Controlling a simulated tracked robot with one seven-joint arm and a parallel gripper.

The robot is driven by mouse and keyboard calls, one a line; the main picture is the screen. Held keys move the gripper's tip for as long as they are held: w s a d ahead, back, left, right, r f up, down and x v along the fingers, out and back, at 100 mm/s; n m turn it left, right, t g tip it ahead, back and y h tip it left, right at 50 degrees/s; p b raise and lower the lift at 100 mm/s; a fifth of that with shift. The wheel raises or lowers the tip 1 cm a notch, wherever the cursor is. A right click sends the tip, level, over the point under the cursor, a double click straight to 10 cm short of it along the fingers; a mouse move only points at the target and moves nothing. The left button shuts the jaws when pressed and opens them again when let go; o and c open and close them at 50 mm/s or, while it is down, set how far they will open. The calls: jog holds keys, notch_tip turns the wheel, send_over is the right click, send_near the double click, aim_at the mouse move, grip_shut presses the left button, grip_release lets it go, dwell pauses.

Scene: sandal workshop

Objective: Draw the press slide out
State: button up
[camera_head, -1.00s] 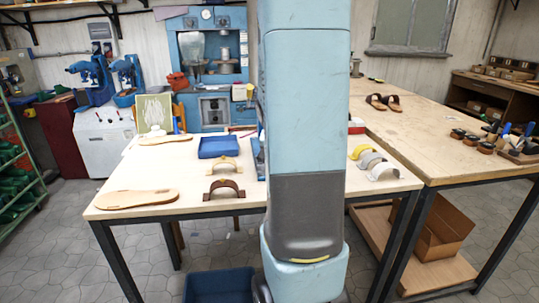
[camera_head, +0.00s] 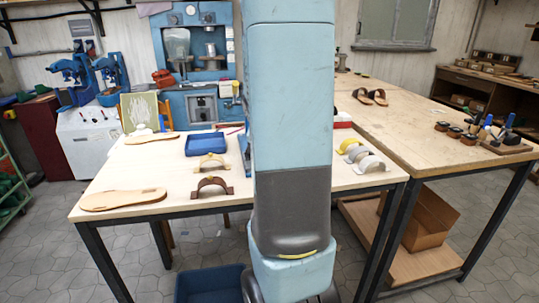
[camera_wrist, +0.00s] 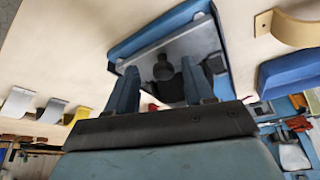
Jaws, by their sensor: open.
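The press shows in the wrist view as a blue body (camera_wrist: 125,50) with a grey metal plate (camera_wrist: 205,40) set in it. A dark round knob (camera_wrist: 162,70) stands on the plate; I take this plate and knob to be the slide. My gripper (camera_wrist: 158,66) is open, its two blue-grey fingers on either side of the knob. I cannot tell whether they touch it. In the head view my arm hides the gripper and most of the press; only a blue edge (camera_head: 244,150) shows on the table.
On the table (camera_head: 140,188) are a blue tray (camera_head: 206,144), a brown strap form (camera_head: 212,187), a tan one (camera_head: 209,162), a sole (camera_head: 122,199) and several curved pieces (camera_head: 369,164) right of my arm. A blue bin (camera_head: 208,285) sits on the floor.

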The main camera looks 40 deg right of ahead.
jog(key=v, duration=1.3)
jog(key=shift+s, duration=0.15)
jog(key=shift+r, duration=0.15)
jog(key=s+a+r+n+t+y, duration=0.1)
jog(key=s+a+n, duration=0.4)
jog(key=a, duration=0.7)
jog(key=s+a+r+n+t+y, duration=0.2)
jog(key=s+a+n, duration=0.3)
jog(key=a, duration=0.7)
jog(key=s+r, duration=0.1)
jog(key=s, duration=0.1)
jog(key=shift+s+a+y, duration=0.3)
jog(key=shift+s+a, duration=0.05)
jog(key=shift+a, duration=0.05)
